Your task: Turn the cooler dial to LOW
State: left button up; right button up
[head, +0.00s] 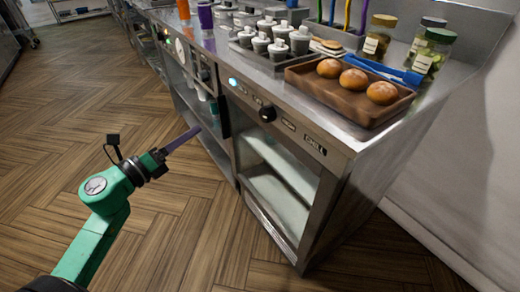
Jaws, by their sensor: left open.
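The cooler dial (267,113) is a small black knob on the steel front panel under the counter's edge. Small marks lie on both sides of it, too small to read clearly. Which mark the dial points to cannot be told. My left gripper (188,138) is open and empty, to the left of the dial and apart from it, over the floor beside the cabinet front. Its purple finger part points toward the cabinet. My right gripper is out of view.
A lit blue light (233,82) and a CHILL label (315,144) share the panel. Below is the glass-fronted cooler (278,180). A brown tray (345,103) with three buns (354,82) and lidded jars (432,52) stand on the counter. The wooden floor at left is clear.

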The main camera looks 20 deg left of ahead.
pick_arm(q)
jog(key=s+d+r+m+g+h, duration=0.1)
jog(key=s+d+r+m+h, duration=0.1)
jog(key=d+m, duration=0.25)
jog(key=s+d+r+m+g+h, duration=0.1)
jog(key=s+d+r+m+h, duration=0.1)
jog(key=d+m, duration=0.25)
send_near(263, 116)
jog(key=p+x, duration=0.2)
jog(key=x, duration=0.6)
jog(key=shift+w+d+r+p, duration=0.1)
jog(key=shift+w+d+p, duration=0.05)
jog(key=shift+w+p, duration=0.15)
jog(key=shift+w+d, duration=0.2)
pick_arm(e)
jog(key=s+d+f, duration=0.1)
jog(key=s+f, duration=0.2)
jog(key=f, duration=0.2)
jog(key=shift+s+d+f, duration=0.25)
pick_arm(q)
jog(key=shift+c, duration=0.2)
grip_shut()
jog(key=shift+n, duration=0.3)
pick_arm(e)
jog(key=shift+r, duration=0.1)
